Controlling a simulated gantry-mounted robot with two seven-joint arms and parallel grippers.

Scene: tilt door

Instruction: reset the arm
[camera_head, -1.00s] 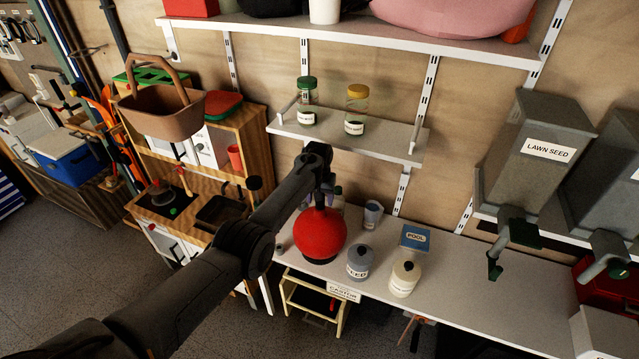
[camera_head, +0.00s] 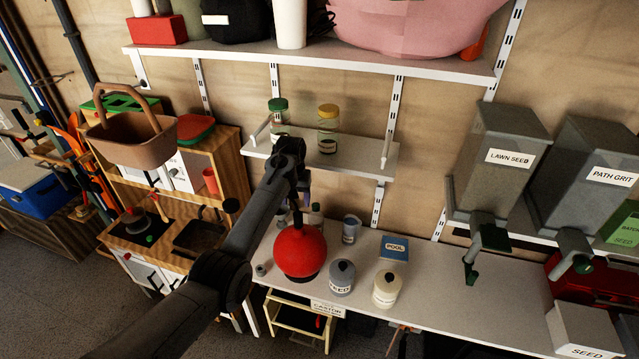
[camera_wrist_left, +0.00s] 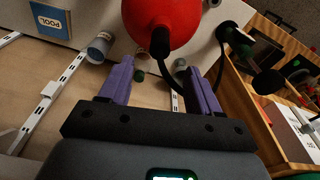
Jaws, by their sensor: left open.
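My left arm reaches in from the lower left over the workbench. My left gripper (camera_head: 303,196) is small in the head view, just above a round red object (camera_head: 300,250) on the white bench (camera_head: 455,300). In the left wrist view, the two purple fingers of the left gripper (camera_wrist_left: 160,85) are apart with nothing between them. The red object (camera_wrist_left: 165,18) shows beyond the fingertips there, apart from them. My right gripper is in neither view.
A grey pot (camera_head: 342,279), a cream pot (camera_head: 386,290) and a blue POOL box (camera_head: 394,248) stand right of the red object. A small shelf (camera_head: 365,158) with two jars is behind the gripper. A brown basket (camera_head: 133,145) is at left, grey seed bins (camera_head: 500,165) at right.

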